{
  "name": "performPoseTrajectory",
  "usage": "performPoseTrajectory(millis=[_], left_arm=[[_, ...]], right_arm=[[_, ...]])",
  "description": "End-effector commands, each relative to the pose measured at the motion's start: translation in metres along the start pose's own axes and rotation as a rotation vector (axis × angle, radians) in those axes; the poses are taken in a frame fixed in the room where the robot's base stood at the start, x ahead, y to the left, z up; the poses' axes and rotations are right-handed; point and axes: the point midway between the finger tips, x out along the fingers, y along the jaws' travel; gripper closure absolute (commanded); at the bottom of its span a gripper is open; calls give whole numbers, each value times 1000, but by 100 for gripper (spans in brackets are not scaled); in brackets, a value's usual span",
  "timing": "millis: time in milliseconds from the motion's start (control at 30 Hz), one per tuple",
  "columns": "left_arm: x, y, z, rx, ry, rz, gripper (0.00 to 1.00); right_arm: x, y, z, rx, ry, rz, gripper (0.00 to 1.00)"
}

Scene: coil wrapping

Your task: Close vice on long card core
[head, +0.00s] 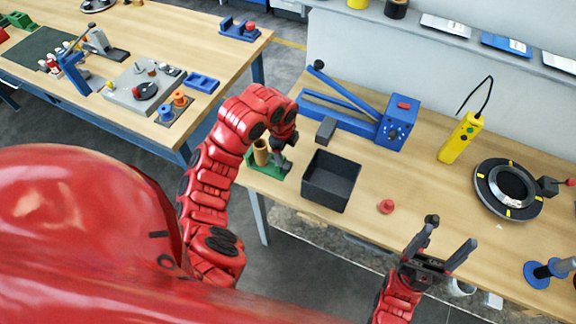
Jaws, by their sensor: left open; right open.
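A tan cylinder that looks like the card core (261,150) stands upright on a small green fixture (266,170) at the left front corner of the workbench. I cannot tell whether this fixture is the vice or how its jaws stand. My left gripper (283,155) is open, pointing down just to the right of the tan cylinder. The wrist hides part of the fixture, and I cannot tell whether the fingers touch it. My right gripper (452,234) is open and empty, near the front edge of the bench.
A black open bin (331,181) stands right of the green fixture. Behind it is a blue lever device (397,125). A red knob (386,207), a yellow handheld tool (461,138) and a black ring (490,205) lie to the right. Another table (190,40) stands at the left.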

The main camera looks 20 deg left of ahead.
Motion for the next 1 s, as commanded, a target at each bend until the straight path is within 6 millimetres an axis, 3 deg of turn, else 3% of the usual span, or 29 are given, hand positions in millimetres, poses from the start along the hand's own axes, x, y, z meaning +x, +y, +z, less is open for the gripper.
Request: performPoseTrajectory(millis=[200, 367, 633, 967, 1000], left_arm=[[49, 2, -1, -3, 5, 3, 24], [78, 3, 0, -1, 0, 9, 24], [100, 1, 0, -2, 0, 5, 24], [103, 0, 0, -1, 0, 1, 24], [103, 0, 0, -1, 0, 1, 29]], right_arm=[[-20, -1, 3, 0, 0, 0, 24], [-9, 0, 1, 0, 0, 0, 24], [0, 0, 0, 0, 0, 0, 24], [0, 0, 0, 0, 0, 0, 24], [0, 0, 0, 0, 0, 0, 24]])
